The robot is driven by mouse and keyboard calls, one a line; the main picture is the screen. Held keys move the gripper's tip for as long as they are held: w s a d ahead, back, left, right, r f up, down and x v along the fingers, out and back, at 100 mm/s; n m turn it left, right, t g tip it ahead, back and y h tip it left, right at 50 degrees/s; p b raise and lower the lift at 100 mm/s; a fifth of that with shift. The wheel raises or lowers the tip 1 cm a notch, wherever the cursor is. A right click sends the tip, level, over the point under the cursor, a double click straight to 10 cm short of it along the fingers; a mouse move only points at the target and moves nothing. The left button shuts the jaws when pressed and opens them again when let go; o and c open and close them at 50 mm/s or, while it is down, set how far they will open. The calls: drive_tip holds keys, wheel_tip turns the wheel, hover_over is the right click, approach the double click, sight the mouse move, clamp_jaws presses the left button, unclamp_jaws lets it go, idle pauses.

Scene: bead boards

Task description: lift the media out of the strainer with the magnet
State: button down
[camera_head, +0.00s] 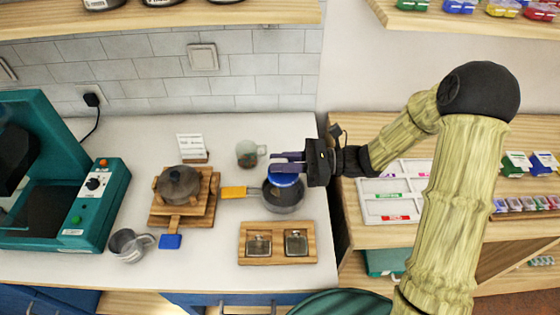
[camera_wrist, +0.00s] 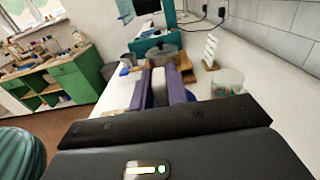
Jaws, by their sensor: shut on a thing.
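A grey round pan-like vessel with a yellow handle, which looks like the strainer (camera_head: 290,207), sits on the white counter. My gripper (camera_head: 288,162) is directly above it, reaching in from the right with purple fingers. The fingers are shut on a blue, round-topped thing, which I take to be the magnet (camera_head: 283,180). It is over the strainer's opening; I cannot tell if it touches the inside. In the wrist view a pale grey upright part of the magnet (camera_wrist: 159,88) shows between the fingers. The media cannot be made out.
A glass cup (camera_head: 247,155) stands behind the strainer. A wooden tray (camera_head: 277,255) with two small jars lies in front. A lidded pot (camera_head: 178,184) on wooden boards and a metal mug (camera_head: 128,246) are left. A teal machine (camera_head: 100,205) stands far left.

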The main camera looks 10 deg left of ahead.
drive_tip(key=shift+r+p, duration=1.35)
drive_tip(key=shift+r, duration=0.4)
